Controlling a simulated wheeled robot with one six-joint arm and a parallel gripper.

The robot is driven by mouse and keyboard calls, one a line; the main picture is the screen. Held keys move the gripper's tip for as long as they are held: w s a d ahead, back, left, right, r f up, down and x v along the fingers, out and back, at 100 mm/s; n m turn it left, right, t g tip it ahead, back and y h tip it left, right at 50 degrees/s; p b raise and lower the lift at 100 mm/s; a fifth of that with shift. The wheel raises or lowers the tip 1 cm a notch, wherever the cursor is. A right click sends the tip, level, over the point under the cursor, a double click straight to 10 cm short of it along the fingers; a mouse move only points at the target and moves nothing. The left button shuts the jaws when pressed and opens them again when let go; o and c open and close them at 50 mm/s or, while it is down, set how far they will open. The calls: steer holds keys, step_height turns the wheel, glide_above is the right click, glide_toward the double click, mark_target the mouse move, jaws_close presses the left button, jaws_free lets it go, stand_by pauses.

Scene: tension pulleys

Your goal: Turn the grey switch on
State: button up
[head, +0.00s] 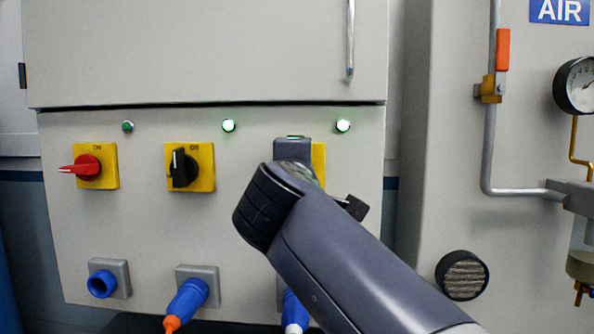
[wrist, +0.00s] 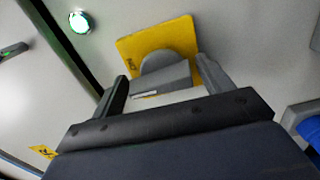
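The grey switch (wrist: 165,72) sits on a yellow plate (wrist: 185,32) in the wrist view. Its handle points towards the plate's side with the lettering, which faces the lit green lamp (wrist: 78,22). My gripper (wrist: 162,69) is open, with one finger on each side of the handle. I cannot tell whether either finger touches it. In the head view my gripper (head: 292,150) hides the switch; only the right edge of its yellow plate (head: 318,163) shows. The lamp above it (head: 343,125) glows green.
To the left are a black switch (head: 184,168), upright under a lit lamp (head: 228,125), and a red switch (head: 86,166), turned sideways under a dark lamp (head: 127,127). Blue plugs (head: 188,297) stick out below. A pipe (head: 489,140) and gauge (head: 576,85) stand at right.

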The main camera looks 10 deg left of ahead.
steer(key=shift+o, duration=0.9)
steer(key=s+b, duration=0.1)
steer(key=s, duration=1)
steer(key=shift+d, duration=0.3)
steer(key=shift+w, duration=0.1)
steer(key=w, duration=0.7)
steer(key=w+p, duration=0.1)
steer(key=w, duration=0.2)
steer(key=shift+w+a, duration=0.3)
steer(key=shift+w, duration=0.1)
